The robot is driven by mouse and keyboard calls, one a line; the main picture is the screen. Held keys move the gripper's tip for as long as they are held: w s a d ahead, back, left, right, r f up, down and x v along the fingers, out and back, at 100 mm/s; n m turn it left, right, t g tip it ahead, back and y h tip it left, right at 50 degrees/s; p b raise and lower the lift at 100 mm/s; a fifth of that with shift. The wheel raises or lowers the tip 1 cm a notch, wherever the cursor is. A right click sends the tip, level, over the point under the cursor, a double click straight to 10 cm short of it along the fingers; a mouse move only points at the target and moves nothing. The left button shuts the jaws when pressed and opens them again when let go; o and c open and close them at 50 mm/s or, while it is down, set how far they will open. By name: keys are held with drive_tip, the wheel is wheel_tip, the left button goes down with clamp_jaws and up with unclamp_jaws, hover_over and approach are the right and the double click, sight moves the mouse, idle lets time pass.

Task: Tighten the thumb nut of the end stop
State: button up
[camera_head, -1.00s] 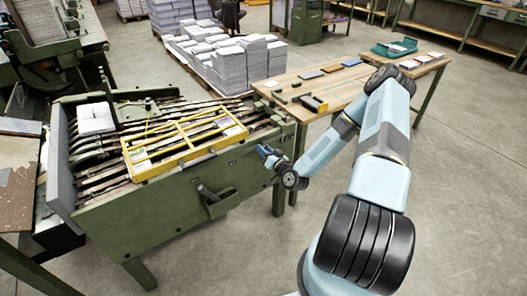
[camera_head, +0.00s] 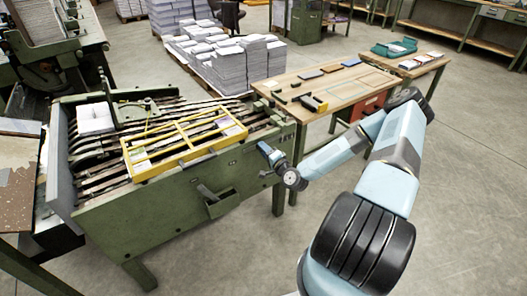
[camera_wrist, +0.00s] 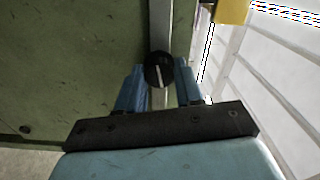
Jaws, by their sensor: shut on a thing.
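The thumb nut (camera_wrist: 159,70) shows in the wrist view as a black round knob with a pale line across its face. It sits on a grey metal strip (camera_wrist: 160,22) beside a green panel. My gripper (camera_wrist: 158,84) has its two blue fingers on either side of the nut, shut on it. In the head view my gripper (camera_head: 267,151) is at the right end of the green machine (camera_head: 170,222), near its top edge. The nut and the end stop are too small or hidden to make out there.
A yellow frame (camera_head: 187,147) lies over the machine's slats, left of my gripper. A handle (camera_head: 214,199) sticks out of the front panel. A wooden table (camera_head: 345,88) with small tools stands behind the arm. The floor at right is clear.

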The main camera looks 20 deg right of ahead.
drive_tip(key=shift+d+f+m, duration=0.15)
drive_tip(key=shift+f+m, duration=0.05)
drive_tip(key=shift+m, duration=1)
drive_tip(key=shift+s, duration=0.1)
drive_tip(key=o, duration=0.8)
drive_tip(key=shift+c, duration=0.2)
drive_tip(key=shift+o, duration=1.4)
drive_tip(key=shift+r, duration=0.1)
drive_tip(key=v, duration=1.3)
drive_tip(key=shift+s, duration=0.3)
